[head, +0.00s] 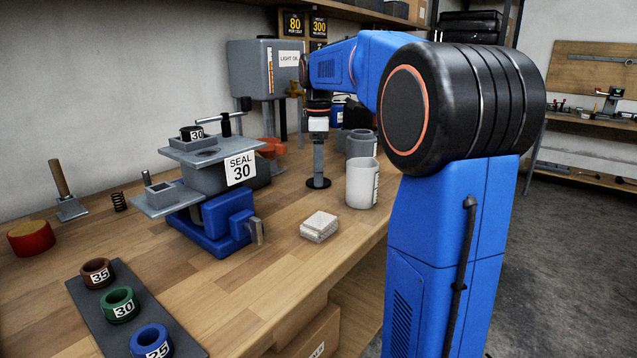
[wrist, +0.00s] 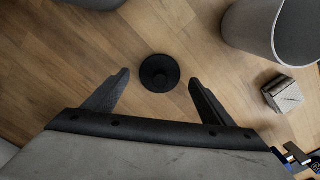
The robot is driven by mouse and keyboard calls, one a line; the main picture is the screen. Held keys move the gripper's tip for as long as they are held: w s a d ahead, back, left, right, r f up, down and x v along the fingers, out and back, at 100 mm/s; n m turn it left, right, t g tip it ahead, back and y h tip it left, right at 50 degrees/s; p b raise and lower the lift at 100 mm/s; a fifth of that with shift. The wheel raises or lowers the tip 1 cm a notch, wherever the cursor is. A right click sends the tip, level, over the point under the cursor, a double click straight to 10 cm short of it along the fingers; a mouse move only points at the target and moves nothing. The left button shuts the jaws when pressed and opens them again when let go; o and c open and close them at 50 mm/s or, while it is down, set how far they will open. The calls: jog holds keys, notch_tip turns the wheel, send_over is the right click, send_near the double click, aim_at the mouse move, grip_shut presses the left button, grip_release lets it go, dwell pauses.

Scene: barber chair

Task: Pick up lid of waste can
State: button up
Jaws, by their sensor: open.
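A small round black lid (head: 318,184) with a raised middle lies flat on the wooden bench. It also shows in the wrist view (wrist: 160,73), between the fingers in the picture. My gripper (head: 318,172) points down directly above it, open and empty. In the wrist view, my gripper (wrist: 158,78) has one finger on either side of the lid, with visible gaps. The exact height of the tips above the lid is hard to tell. A white open-topped can (head: 361,186) stands right of the lid, and shows at the wrist view's upper right (wrist: 244,27); its label is unreadable.
A folded white cloth stack (head: 319,226) lies in front of the lid. A grey container (head: 362,144) stands behind the white can. A blue and grey press (head: 215,210) marked SEAL 30 stands left. Bare bench (head: 270,262) lies in front.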

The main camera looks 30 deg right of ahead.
jog(key=shift+f, duration=0.75)
jog(key=shift+c, duration=0.4)
jog(key=c, duration=1.1)
jog(key=shift+o, duration=0.2)
jog(key=shift+r, duration=0.15)
